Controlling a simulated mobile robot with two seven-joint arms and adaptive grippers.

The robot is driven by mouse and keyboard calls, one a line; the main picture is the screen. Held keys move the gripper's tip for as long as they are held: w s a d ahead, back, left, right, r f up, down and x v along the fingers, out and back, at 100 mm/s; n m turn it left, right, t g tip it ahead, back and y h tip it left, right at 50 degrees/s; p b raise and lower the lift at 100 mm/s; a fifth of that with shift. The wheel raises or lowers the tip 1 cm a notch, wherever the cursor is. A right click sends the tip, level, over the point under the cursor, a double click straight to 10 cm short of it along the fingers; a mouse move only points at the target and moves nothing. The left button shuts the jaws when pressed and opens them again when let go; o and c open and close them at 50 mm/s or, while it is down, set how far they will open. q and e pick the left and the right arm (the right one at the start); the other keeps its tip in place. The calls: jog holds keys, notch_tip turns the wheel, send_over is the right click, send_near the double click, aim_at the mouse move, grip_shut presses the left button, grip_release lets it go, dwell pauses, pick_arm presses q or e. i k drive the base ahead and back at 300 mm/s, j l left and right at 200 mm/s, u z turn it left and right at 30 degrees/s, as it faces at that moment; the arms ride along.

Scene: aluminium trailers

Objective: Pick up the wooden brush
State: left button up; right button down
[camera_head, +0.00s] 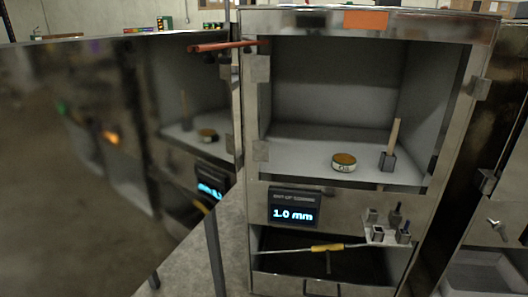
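The wooden brush (393,136) stands nearly upright on the right side of the open cabinet compartment, its pale wooden handle pointing up. Its lower end is at a dark grey block (388,161); I cannot tell whether that is a holder or the brush head. A round tin (344,162) with a brown-yellow top sits to its left on the same floor, apart from it. Neither of my grippers shows in the head view.
The open metal door at left (90,150) mirrors the compartment. A red bar (228,46) juts at its top. Below are a display (294,208) reading 1.0 mm, a small shelf with metal cups (377,233) and a yellow-handled tool (327,247). The compartment front is unobstructed.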

aim_at(394, 137)
jog(key=i+l+u, duration=0.2)
jog(key=l, duration=0.2)
jog(key=l+u, duration=0.15)
jog(key=l, duration=0.2)
jog(key=i+l+u, duration=0.2)
jog(key=l, duration=0.25)
